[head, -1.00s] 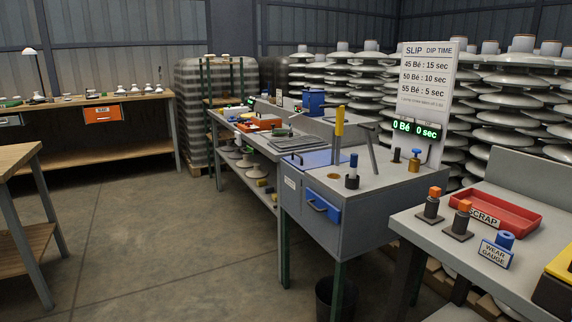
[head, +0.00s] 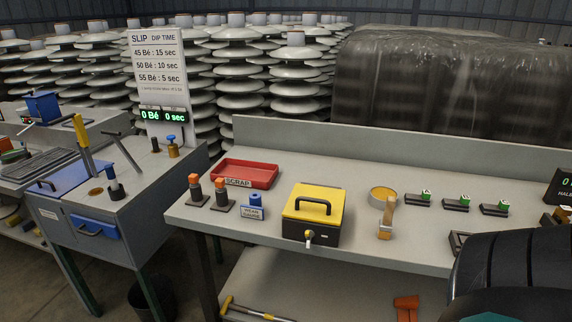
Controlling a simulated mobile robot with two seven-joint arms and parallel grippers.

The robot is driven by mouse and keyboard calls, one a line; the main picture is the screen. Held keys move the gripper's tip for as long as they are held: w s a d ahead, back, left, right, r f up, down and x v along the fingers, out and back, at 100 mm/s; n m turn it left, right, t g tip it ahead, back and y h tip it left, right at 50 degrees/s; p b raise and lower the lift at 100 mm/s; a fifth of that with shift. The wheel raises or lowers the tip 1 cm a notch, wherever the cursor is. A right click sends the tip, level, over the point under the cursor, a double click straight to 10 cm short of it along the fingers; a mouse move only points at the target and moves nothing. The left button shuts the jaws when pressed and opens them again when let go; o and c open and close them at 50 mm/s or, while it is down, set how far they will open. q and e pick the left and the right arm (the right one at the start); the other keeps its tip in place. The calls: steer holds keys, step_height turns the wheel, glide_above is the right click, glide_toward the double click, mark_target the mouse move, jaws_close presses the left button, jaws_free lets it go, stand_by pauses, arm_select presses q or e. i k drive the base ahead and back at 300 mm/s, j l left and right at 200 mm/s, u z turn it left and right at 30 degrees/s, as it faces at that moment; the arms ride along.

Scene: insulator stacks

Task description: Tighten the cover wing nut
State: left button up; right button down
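A black box with a yellow cover (head: 314,203) stands on the grey bench, with a black handle on top. The cover looks shut. A small pale metal fitting (head: 309,237) sticks out at the middle of the box's front; it may be the wing nut, but it is too small to tell its shape or how tight it is. Neither of my grippers shows. A large dark rounded part at the lower right, probably my arm, hides that end of the bench.
The grey bench (head: 350,175) also holds a red scrap tray (head: 245,174), orange-topped pegs, a blue wear gauge (head: 254,207), a round yellow dish (head: 382,194), a wooden-handled tool (head: 387,217) and green-marked blocks. A slip station (head: 113,190) stands left. Bench space behind the box is clear.

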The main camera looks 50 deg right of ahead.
mark_target(309, 234)
steer(key=z, duration=1.1)
steer(key=k+l+z, duration=0.1)
steer(key=k+z, duration=0.4)
steer(key=k, duration=0.35)
